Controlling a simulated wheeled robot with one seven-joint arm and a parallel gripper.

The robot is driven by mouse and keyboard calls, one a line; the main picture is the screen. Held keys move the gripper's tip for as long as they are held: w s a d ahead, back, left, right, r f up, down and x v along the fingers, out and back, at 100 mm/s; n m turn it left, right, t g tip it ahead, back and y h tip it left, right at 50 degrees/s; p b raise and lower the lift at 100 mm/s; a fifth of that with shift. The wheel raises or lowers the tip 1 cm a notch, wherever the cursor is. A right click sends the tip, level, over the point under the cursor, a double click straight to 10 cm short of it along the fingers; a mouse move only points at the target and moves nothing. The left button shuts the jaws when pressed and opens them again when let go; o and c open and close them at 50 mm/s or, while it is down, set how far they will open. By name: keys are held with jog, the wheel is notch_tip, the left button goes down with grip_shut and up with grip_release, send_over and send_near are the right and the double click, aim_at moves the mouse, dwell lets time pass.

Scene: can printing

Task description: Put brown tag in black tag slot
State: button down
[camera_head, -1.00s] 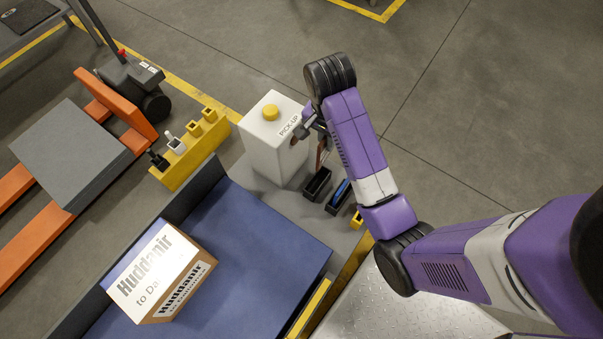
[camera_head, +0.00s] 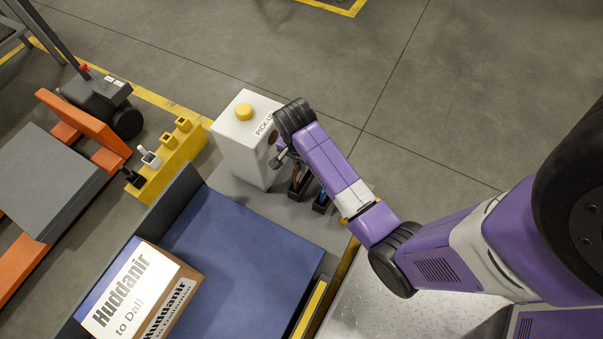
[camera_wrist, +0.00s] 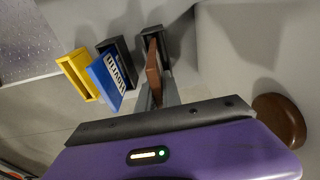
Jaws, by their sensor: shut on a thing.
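The brown tag (camera_wrist: 153,70) is held upright in my gripper (camera_wrist: 157,90). In the wrist view its far end is at the mouth of an open-topped black tag slot (camera_wrist: 153,40). How far it sits inside is unclear. In the head view the brown tag (camera_head: 296,180) shows as a thin strip at the black slot (camera_head: 302,191) beside the white box, and my wrist and gripper (camera_head: 288,160) partly hide it. A second black slot (camera_wrist: 120,46) beside it holds a blue lettered tag (camera_wrist: 108,78).
A yellow slot (camera_wrist: 72,68) stands beyond the blue tag. The white pick-up box (camera_head: 240,150) with a yellow button is close beside my gripper. A yellow rack (camera_head: 170,163) and a blue surface with a carton (camera_head: 140,290) lie to the left.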

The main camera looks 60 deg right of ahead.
jog(key=shift+f+b, duration=0.55)
jog(key=shift+f, duration=1.9)
jog(key=shift+f, duration=0.15)
jog(key=c, duration=1.5)
grip_release()
